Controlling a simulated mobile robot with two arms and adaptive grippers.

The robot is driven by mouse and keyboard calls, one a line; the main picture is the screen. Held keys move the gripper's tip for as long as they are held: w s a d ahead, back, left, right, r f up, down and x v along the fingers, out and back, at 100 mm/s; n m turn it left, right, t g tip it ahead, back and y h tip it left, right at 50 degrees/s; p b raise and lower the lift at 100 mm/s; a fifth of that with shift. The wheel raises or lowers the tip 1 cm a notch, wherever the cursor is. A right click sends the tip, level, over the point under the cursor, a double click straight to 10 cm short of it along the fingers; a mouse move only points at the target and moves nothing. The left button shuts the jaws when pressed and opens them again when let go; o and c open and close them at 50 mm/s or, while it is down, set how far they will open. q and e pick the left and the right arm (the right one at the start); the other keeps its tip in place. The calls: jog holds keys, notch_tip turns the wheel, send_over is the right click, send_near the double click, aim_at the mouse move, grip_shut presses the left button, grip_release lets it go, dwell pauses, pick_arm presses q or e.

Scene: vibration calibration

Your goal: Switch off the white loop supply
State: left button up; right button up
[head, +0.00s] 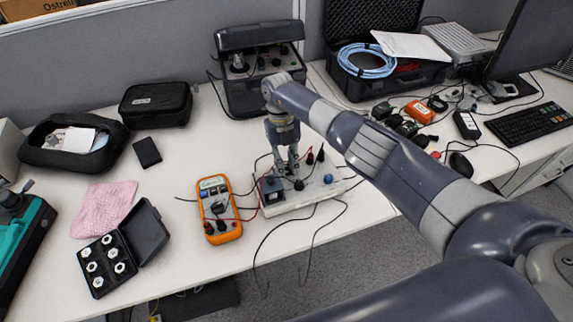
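The white loop supply (318,193) is a low white box on the desk, just right of the orange multimeter. It carries a dark meter block (271,188), a black knob (299,185) and a blue knob (328,179). Red and black leads are plugged in at its back. My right gripper (287,168) points down over the back middle of the box. Its two fingers look slightly apart with nothing between them. I cannot tell whether they touch the box. The gripper and arm hide part of its back, and no switch position is readable. My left gripper is not clearly seen.
The orange multimeter (219,209) stands close left of the supply, with loose leads around both. A black instrument case (252,92) stands behind. An open sensor case (110,262), pink cloth (104,208) and teal device (20,245) lie left. Bare desk shows around (185,160).

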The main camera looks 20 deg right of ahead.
jog(key=o, duration=0.4)
jog(key=shift+o, duration=0.2)
jog(key=v, duration=1.2)
